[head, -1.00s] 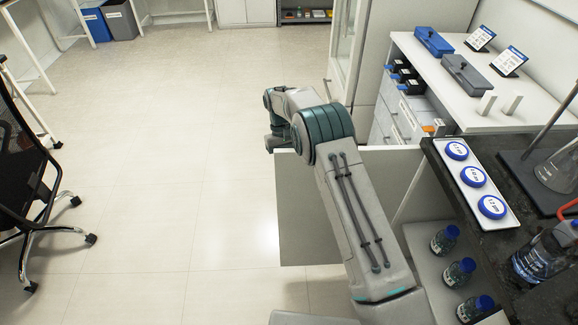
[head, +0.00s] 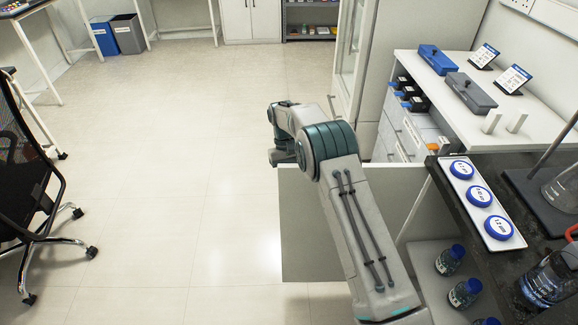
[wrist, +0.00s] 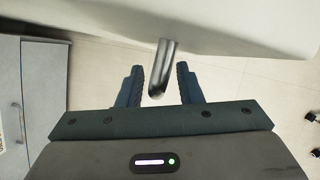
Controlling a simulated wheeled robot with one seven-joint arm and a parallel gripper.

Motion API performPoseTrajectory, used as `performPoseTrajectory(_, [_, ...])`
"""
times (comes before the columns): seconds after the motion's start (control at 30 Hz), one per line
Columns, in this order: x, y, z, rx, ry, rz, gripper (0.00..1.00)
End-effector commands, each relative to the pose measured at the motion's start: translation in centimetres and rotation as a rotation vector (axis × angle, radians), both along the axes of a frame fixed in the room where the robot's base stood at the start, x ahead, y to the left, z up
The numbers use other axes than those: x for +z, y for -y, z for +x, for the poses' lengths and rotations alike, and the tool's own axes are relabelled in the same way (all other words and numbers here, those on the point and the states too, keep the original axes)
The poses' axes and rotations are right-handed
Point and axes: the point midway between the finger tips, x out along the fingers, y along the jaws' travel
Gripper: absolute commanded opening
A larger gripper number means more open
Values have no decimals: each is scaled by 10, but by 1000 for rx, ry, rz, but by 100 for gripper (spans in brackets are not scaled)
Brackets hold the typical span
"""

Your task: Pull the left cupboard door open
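The cupboard door (head: 306,235) is a grey panel in the head view. It stands swung out to the left from the cupboard under the dark counter, and the cupboard's inside shows. My arm hides part of the door. In the wrist view, the door's pale face (wrist: 235,28) fills the top, with a metal bar handle (wrist: 166,58) sticking out from it. My gripper (wrist: 160,86) is open, its two dark fingers on either side of the handle's end with gaps showing. In the head view my gripper is hidden behind my wrist and the door.
Blue-capped bottles (head: 451,260) stand on the cupboard's shelf. The dark counter (head: 453,190) above carries a tray (head: 497,228) of blue discs. A white bench with drawers (head: 402,130) stands beyond. An office chair (head: 35,200) is at far left; the floor between is clear.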

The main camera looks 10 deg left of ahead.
Motion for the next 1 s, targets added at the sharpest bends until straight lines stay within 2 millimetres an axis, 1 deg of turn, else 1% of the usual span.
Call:
performPoseTrajectory(0.13, [17,-4,8,0,5,3,33])
performPoseTrajectory(0.33, [50,-10,19,0,4,2,33])
performPoseTrajectory(0.5, [71,-14,27,0,4,2,33])
performPoseTrajectory(0.83, [101,-20,37,1,3,3,33])
performPoseTrajectory(0.87, [106,-20,37,1,0,2,33])
performPoseTrajectory(1.0, [113,-21,40,1,0,2,33])
